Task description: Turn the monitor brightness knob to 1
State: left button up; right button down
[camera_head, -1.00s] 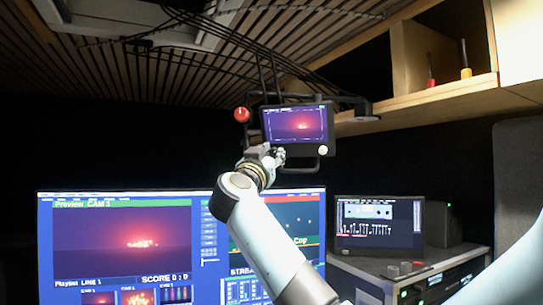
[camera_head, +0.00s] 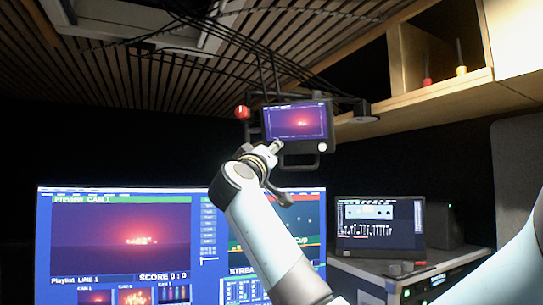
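The small monitor (camera_head: 298,123) hangs at upper middle, its screen lit with a red and purple picture. A pale round knob (camera_head: 322,146) sits at its lower right corner; its setting is too small to read. My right gripper (camera_head: 284,175) is below and left of the monitor, left of the pale knob and apart from it. Its fingers look spread, one pointing up near the monitor's lower left edge and a dark one pointing down right. Nothing shows between them. My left gripper is out of view.
A red knob (camera_head: 242,112) is on the monitor's left side. A handle bar (camera_head: 302,162) runs below it. A large display (camera_head: 120,240) stands below left, and a smaller screen (camera_head: 380,224) stands on a rack (camera_head: 375,268) at right. A wooden shelf (camera_head: 430,98) is at upper right.

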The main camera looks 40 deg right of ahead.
jog(key=shift+f+n+p, duration=0.15)
jog(key=shift+n+p, duration=2.9)
jog(key=shift+n, duration=4.55)
jog(key=c, duration=1.2)
grip_release()
jog(key=shift+o, duration=0.2)
jog(key=v, duration=1.2)
